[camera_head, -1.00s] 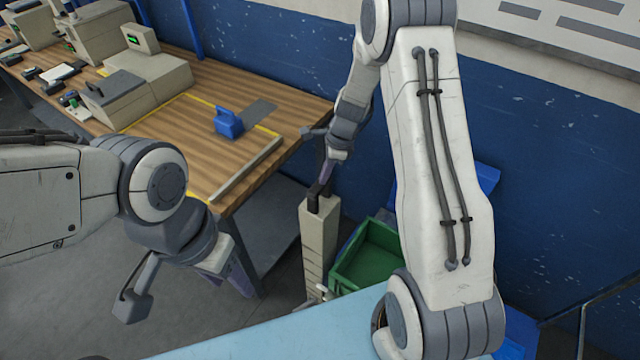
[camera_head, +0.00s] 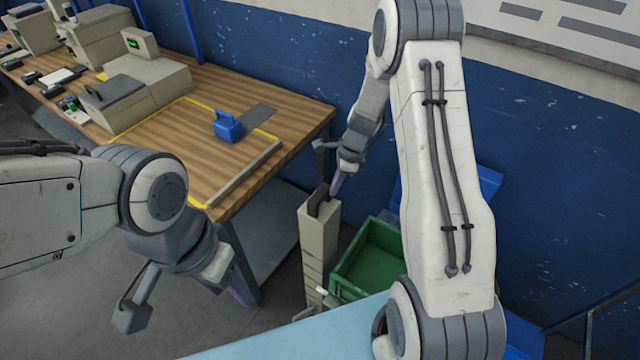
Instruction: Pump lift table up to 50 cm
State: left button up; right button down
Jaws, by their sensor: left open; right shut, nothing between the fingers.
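A light blue tabletop (camera_head: 310,338), which looks like the lift table, shows at the bottom edge; its height cannot be read. A beige upright post (camera_head: 318,245) stands behind it, with a dark handle-like part (camera_head: 319,202) on top. My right gripper (camera_head: 336,186) is shut and empty, pointing down at the post's top, just right of the dark part. Whether it touches cannot be told. My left gripper (camera_head: 240,290) is open and empty, left of the post and apart from it. Its fingers are partly hidden by its own wrist.
A green crate (camera_head: 340,284) stands right of the post, partly behind my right arm. A wooden workbench (camera_head: 170,150) with a blue object (camera_head: 228,126) and several machines fills the upper left. A blue wall (camera_head: 290,60) is behind. Grey floor is free at lower left.

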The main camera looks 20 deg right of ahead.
jog(key=shift+d, duration=0.1)
jog(key=shift+r, duration=0.1)
jog(key=shift+d+r, duration=0.15)
jog(key=shift+r, duration=0.15)
jog(key=b+v, duration=0.2)
jog(key=v, duration=0.7)
jog(key=shift+r, duration=0.3)
jog(key=shift+s, duration=0.1)
dwell(0.9)
